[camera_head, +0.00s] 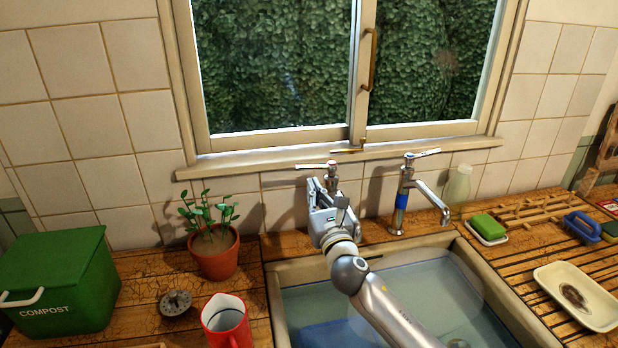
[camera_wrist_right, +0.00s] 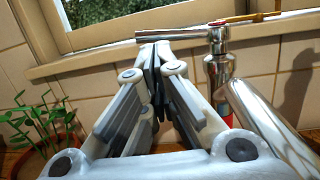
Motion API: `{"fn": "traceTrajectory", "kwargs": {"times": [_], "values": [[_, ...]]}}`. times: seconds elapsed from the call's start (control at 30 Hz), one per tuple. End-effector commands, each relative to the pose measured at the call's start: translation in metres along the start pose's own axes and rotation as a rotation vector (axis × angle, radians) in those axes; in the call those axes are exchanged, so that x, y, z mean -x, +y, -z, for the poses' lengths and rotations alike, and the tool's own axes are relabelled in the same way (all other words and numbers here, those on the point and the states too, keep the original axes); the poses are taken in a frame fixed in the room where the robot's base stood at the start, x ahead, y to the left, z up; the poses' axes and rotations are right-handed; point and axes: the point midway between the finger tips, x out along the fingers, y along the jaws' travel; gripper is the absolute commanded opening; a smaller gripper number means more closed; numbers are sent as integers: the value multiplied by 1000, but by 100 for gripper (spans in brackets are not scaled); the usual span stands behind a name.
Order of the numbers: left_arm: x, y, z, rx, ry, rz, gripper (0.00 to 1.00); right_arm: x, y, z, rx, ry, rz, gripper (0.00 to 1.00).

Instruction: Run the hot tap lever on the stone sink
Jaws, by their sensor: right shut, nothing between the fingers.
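The hot tap (camera_head: 332,176), with a red mark on top, stands behind the stone sink (camera_head: 277,310); my right gripper and arm hide most of its body. Its lever (camera_head: 311,166) points left. In the right wrist view the chrome hot tap (camera_wrist_right: 217,68) is right of the fingers, and its lever (camera_wrist_right: 172,33) reaches left above the fingertips. My right gripper (camera_head: 313,181) is shut and empty, its tips (camera_wrist_right: 156,50) just below the lever in the picture; I cannot tell whether they touch it. My left gripper is out of view.
The blue-banded tap (camera_head: 402,200) stands to the right, its spout over the water-filled basin. A potted plant (camera_head: 214,262), a red mug (camera_head: 226,325) and a green compost bin (camera_head: 60,285) stand left. A clear bottle (camera_head: 458,187) and green sponge (camera_head: 488,226) sit right.

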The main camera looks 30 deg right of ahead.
Motion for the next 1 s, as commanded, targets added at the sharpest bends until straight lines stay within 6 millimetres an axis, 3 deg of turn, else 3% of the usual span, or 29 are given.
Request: {"fn": "traceTrajectory", "kwargs": {"times": [0.1, 0.3, 0.83, 1.0], "values": [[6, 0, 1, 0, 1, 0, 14, -18, 0, -2, -3, -1, 2, 0], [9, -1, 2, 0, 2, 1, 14, -36, 0, -1, -1, 0, 0, 0], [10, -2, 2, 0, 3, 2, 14, -43, 0, 0, -1, 0, 0, 0], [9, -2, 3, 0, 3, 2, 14, -55, 2, 1, 1, -2, -1, 0]]}}
